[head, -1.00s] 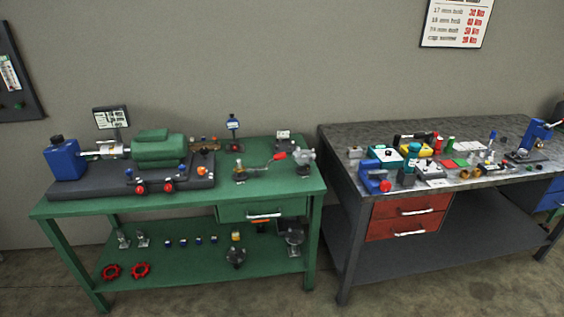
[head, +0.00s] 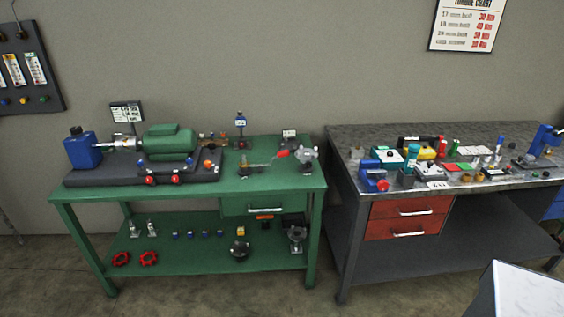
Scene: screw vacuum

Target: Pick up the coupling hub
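I cannot pick out the coupling hub for certain at this size. A green motor (head: 169,142) and a blue pump body (head: 82,149) stand on a dark base plate on the green bench (head: 225,180), with a silvery shaft part (head: 122,142) between them. Several small brownish round parts (head: 465,177) lie among tools on the grey metal bench (head: 362,141); they are too small to name. My gripper is not in view.
The green bench has a lower shelf (head: 190,258) with red handwheels (head: 121,259) and small fittings. The grey bench has red drawers (head: 408,207) and a blue vise (head: 374,180). A pale flat surface (head: 530,292) shows at the lower right. Concrete floor is open in front.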

